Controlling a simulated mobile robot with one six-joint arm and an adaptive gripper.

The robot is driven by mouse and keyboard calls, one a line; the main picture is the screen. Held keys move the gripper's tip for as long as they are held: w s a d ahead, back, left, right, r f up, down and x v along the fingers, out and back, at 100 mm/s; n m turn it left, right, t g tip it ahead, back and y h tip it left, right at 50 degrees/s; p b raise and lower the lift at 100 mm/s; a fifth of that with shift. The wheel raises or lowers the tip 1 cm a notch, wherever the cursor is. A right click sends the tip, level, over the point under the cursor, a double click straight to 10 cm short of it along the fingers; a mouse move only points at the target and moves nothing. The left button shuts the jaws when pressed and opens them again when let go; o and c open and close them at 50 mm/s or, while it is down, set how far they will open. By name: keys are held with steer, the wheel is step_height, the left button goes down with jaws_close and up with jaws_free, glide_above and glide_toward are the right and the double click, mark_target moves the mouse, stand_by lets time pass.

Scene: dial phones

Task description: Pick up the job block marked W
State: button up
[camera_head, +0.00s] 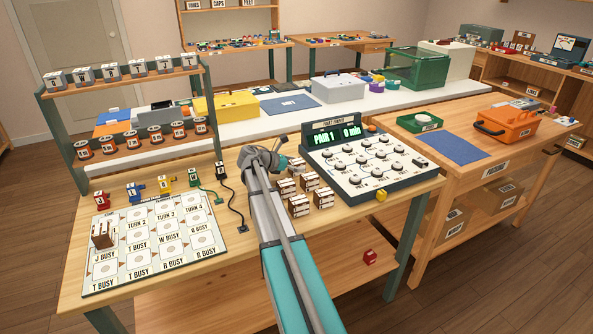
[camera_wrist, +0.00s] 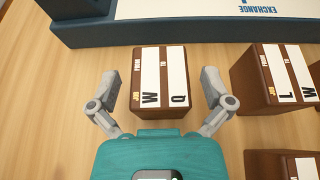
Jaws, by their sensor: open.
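The job block marked W (camera_wrist: 158,80) is brown with white label strips reading W and Q. In the wrist view it lies between the two grey fingers of my gripper (camera_wrist: 158,92), which are spread with a gap on each side. The fingers are open and do not visibly touch it. In the head view my gripper (camera_head: 276,160) is over the table beside the dial exchange, and I cannot make out the W block there. A similar block marked L (camera_wrist: 280,80) sits to the right in the wrist view.
Several more brown blocks (camera_head: 298,206) stand close by, in front of the dial exchange (camera_head: 370,165). Another block (camera_wrist: 285,164) is at the lower right of the wrist view. A white board (camera_head: 155,245) with marked squares lies at the left, with one brown block (camera_head: 102,234) on it.

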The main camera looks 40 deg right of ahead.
steer(key=shift+s+d+f, duration=0.15)
steer(key=shift+d+f, duration=0.05)
steer(key=shift+d, duration=0.2)
steer(key=c, duration=1.1)
